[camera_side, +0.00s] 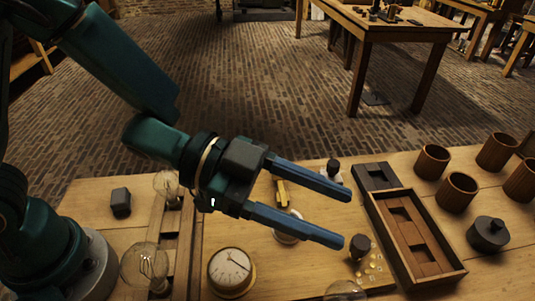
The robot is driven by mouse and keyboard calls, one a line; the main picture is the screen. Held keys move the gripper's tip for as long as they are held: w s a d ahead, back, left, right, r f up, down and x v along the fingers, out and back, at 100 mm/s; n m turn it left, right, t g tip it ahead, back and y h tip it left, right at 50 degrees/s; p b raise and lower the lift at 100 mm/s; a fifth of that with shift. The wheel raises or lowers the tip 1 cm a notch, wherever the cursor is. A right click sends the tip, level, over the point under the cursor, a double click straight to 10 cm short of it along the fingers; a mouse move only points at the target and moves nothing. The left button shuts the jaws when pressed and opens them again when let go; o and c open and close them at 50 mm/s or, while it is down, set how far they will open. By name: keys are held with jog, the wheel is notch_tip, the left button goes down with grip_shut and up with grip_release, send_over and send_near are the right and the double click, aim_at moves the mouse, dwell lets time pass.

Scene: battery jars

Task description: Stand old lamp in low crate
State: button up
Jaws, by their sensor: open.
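My gripper (346,219) is open and empty, its two blue fingers pointing right above the bench. Glass bulbs show in several places: a large one (142,262) and a smaller one (166,184) at the left by a wooden rack (183,245), and part of one (346,290) at the bottom edge. I cannot tell which bulb is the old lamp. A low wooden crate (460,272) with square recesses lies to the right of the fingertips. I see no lamp in it. My gripper hides part of the bench middle.
A round dial gauge (231,271) lies at the front. A dark-capped jar (361,247) stands among amber bits (374,268) left of the crate. Several wooden cups (457,190) and a dark lidded pot (488,234) stand right. A dark block (121,202) sits at left.

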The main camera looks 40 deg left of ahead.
aim_at(349, 292)
jog(key=s+f, duration=0.1)
jog(key=s+d+f+g, duration=0.1)
jog(key=f, duration=0.1)
jog(key=s+f+g, duration=0.1)
jog(key=f, duration=0.1)
jog(key=shift+s+d+f+m+y, duration=0.2)
jog(key=shift+s+d+m+y, duration=0.1)
jog(key=shift+s+d, duration=0.1)
jog(key=shift+s+d+f+g, duration=0.1)
jog(key=shift+d+f+g, duration=0.15)
jog(key=shift+g, duration=0.15)
jog(key=shift+x, duration=2.3)
jog(key=shift+r, duration=0.1)
